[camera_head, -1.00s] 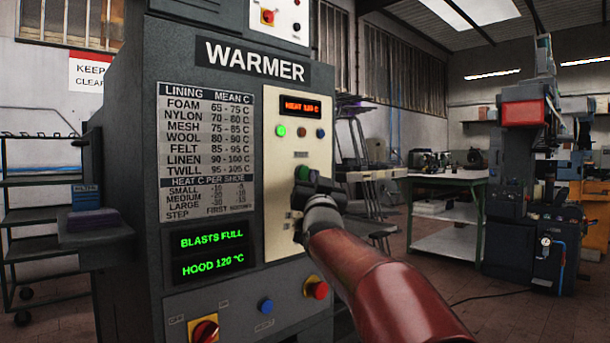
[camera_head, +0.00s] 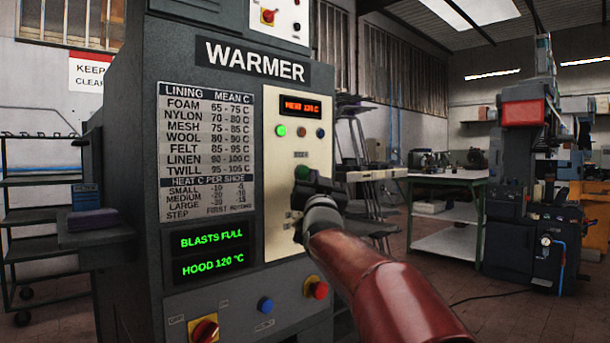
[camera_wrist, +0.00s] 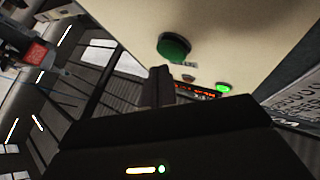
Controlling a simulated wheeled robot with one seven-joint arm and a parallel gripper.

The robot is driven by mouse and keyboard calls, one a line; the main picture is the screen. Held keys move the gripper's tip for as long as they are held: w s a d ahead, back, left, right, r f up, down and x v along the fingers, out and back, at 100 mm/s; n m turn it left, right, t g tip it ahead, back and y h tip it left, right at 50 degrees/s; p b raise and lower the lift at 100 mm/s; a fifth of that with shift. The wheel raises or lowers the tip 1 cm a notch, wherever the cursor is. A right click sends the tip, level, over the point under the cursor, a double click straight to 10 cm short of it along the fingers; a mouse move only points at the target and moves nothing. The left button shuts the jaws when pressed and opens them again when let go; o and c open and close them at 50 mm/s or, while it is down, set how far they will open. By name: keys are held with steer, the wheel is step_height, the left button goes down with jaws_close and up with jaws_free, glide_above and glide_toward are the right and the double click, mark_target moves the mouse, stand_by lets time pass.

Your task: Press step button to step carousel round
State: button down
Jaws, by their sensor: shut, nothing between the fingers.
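The grey warmer cabinet (camera_head: 200,130) carries a cream control panel (camera_head: 290,225). A green push button (camera_head: 302,172) sits on this panel, partly covered by my gripper in the head view. Its small label is hard to read. The wrist view shows the green button (camera_wrist: 174,47) whole, just beyond and right of my fingertips. In the head view my gripper (camera_head: 308,186) is in front of the panel, hiding what is below the button.
An orange display (camera_head: 301,106) reads heat 120 C, above a lit green lamp (camera_head: 281,131). Green readouts (camera_head: 211,253) say blasts full and hood 120 °C. Lower down are a blue button (camera_head: 265,305) and a red button (camera_head: 319,290). A shelf (camera_head: 95,235) juts out left.

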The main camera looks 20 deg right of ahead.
steer(key=shift+w, duration=0.1)
stand_by(0.3)
steer(key=shift+w+a, duration=0.15)
steer(key=shift+w, duration=0.15)
